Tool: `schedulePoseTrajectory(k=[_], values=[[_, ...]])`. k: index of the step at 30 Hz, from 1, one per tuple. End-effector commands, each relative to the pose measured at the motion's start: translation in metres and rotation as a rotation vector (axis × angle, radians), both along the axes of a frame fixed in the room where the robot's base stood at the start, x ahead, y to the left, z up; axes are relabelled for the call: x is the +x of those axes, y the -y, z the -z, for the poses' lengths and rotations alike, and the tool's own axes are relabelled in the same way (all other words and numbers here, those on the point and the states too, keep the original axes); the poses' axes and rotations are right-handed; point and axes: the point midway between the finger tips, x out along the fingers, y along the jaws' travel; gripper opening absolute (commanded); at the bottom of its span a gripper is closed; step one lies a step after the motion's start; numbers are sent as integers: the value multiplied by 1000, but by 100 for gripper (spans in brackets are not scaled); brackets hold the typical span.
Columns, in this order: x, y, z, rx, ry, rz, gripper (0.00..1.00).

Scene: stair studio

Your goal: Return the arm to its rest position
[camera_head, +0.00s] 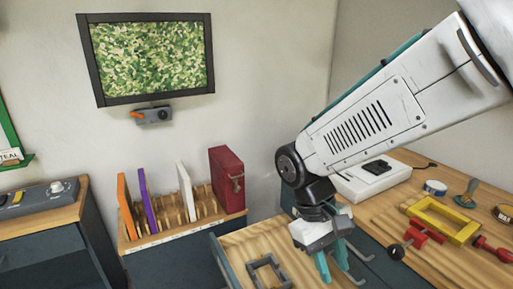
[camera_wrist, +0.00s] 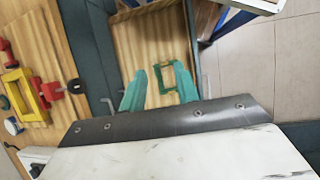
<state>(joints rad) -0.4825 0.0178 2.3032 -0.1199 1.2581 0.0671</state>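My arm comes in from the upper right in the head view and bends down at the wrist. My gripper (camera_head: 335,268) points down over an open wooden drawer (camera_head: 240,250). Its two teal fingers stand apart with nothing seen held between them; the wrist view also shows the gripper (camera_wrist: 158,88) with a gap between the fingers. A small dark rectangular frame (camera_head: 268,274) lies in the drawer, left of the fingers in the head view. In the wrist view the frame (camera_wrist: 165,68) shows beyond the fingers, partly hidden by one.
A workbench (camera_head: 440,262) at the right bears a yellow frame (camera_head: 455,222), a red clamp (camera_head: 425,232), a tin (camera_head: 435,187) and a white device (camera_head: 355,187). A rack with upright coloured panels and a red box (camera_head: 228,180) stands behind the drawer. A screen (camera_head: 150,58) hangs on the wall.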

Motion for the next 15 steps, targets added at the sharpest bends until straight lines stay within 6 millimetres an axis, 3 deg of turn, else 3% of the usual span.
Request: schedulePoseTrajectory(k=[6,15], values=[[-36,47,-39,131,125,133,32],[-84,96,-72,234,350,341,32]])
